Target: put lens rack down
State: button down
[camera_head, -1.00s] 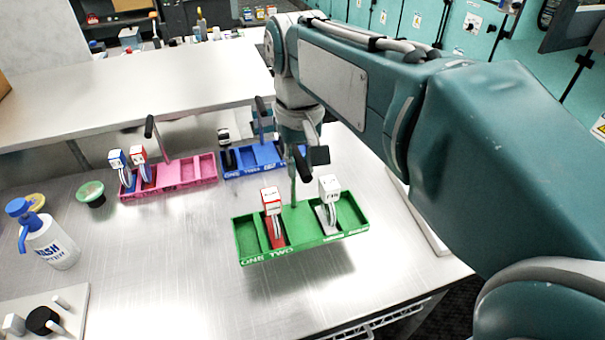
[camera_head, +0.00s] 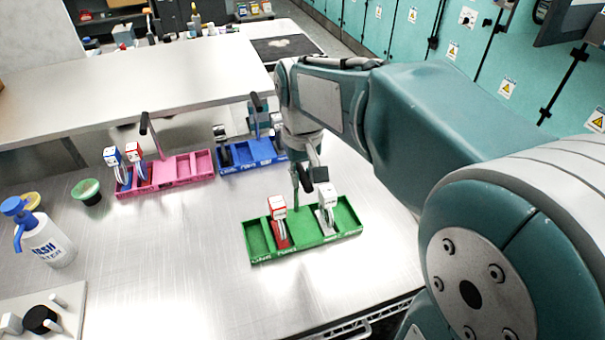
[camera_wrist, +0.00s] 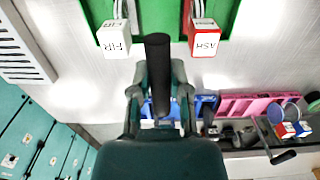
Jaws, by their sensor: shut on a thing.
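The green rack (camera_head: 257,238), the one tied to my gripper, stands level over the steel worktop, with its shadow close under it. Whether its base touches the worktop I cannot tell. A red and white block marked ASH (camera_wrist: 205,43) and a white block marked FIR (camera_wrist: 114,40) stand in two of its compartments; the end ones look empty. My gripper (camera_head: 309,178) is shut on the rack's upright handle, whose dark grip (camera_wrist: 157,60) shows between the fingers in the wrist view.
A pink rack (camera_head: 185,172) with two blocks and a blue rack (camera_head: 240,160) stand behind, to the left. A green-topped bowl (camera_head: 88,192) and a white pump bottle (camera_head: 47,243) are at left. Bare worktop (camera_head: 180,260) lies left of the green rack. A raised shelf (camera_head: 170,80) runs behind.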

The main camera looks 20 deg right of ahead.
jog(key=c, duration=0.6)
grip_release()
